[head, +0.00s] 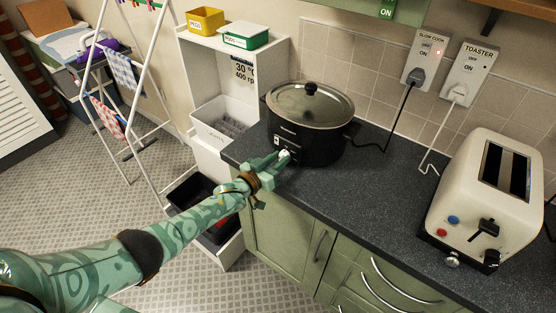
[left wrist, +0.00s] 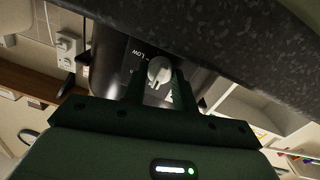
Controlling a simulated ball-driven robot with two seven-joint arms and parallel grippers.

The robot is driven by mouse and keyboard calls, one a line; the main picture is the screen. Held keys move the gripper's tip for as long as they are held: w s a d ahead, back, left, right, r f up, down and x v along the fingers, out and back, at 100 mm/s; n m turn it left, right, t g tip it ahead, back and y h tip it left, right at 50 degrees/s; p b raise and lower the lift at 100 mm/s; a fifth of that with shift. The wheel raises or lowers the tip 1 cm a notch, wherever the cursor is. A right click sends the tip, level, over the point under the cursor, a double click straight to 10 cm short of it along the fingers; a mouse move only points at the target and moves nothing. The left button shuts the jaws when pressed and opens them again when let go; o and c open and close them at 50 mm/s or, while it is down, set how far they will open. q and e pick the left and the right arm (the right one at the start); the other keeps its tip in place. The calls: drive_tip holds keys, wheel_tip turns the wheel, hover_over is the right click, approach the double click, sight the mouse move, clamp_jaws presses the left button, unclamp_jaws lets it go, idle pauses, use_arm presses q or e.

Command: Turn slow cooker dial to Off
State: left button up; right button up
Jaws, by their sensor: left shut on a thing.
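The black slow cooker (head: 306,130) with a glass lid stands on the dark worktop near its left end. Its pale dial (head: 284,152) is on the front, low down. My left gripper (head: 281,158) is at the front of the cooker, shut on the dial. In the left wrist view the dial (left wrist: 159,70) sits between the two fingers (left wrist: 158,88), with the cooker's dark front (left wrist: 110,65) and the printed word LOW behind it. The dial's exact pointer setting cannot be read. My right gripper is not in view.
A cream toaster (head: 480,205) stands on the worktop (head: 375,185) at the right. Wall sockets labelled SLOW COOK (head: 425,60) and TOASTER (head: 470,75) have plugs and hanging cords. A white shelf unit (head: 205,60) and a drying rack (head: 140,90) stand at the left.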

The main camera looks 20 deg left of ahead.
use_arm(q)
drive_tip(key=shift+f, duration=0.15)
idle(0.4)
drive_tip(key=o, duration=1)
drive_tip(key=shift+c, duration=0.2)
drive_tip(key=shift+s, duration=0.1)
drive_tip(key=shift+s+a+p, duration=0.2)
drive_tip(key=shift+s+p, duration=0.1)
drive_tip(key=p+v, duration=0.3)
drive_tip(key=v, duration=1.2)
drive_tip(key=shift+s+p, duration=0.25)
drive_tip(key=shift+p, duration=0.05)
